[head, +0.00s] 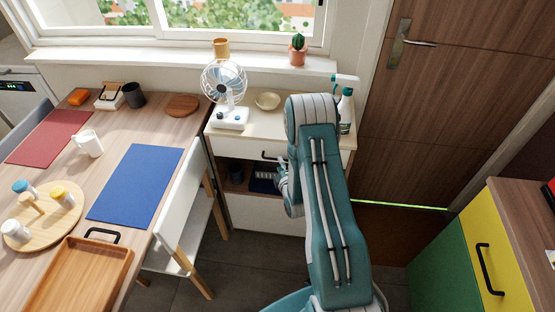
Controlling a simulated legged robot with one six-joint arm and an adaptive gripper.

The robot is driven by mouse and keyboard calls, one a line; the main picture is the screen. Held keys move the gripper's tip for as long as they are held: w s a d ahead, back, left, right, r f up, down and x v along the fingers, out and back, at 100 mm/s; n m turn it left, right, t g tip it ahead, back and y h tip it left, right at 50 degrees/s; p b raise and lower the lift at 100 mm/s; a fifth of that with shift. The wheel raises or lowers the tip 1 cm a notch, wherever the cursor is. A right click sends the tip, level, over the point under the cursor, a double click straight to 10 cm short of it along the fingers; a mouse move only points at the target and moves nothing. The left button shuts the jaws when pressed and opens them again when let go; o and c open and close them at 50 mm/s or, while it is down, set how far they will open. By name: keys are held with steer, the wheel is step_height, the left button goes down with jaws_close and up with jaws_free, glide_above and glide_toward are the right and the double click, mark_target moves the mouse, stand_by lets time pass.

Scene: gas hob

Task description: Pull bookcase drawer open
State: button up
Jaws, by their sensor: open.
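The small white bookcase (268,124) stands under the window, beyond the table. Its top drawer (235,146) has a white front, looks shut, and carries a black bar handle (271,156). Below it is an open shelf with dark items, then a lower white panel (254,215). My gripper (282,172) is in front of the bookcase, a little below and right of the handle. It is open and looks apart from the handle. My teal arm hides most of the gripper and the right part of the drawer front.
A white chair (182,215) is close on the left. A yellow-green cabinet (490,245) stands right. Some floor (225,260) is free.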

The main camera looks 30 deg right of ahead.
steer(key=x, duration=0.3)
steer(key=shift+w+a, duration=0.2)
steer(key=shift+w, duration=0.1)
steer(key=shift+w+d+f, duration=0.1)
steer(key=shift+w, duration=0.15)
steer(key=shift+d, duration=0.1)
jaws_close()
steer(key=shift+s, duration=0.15)
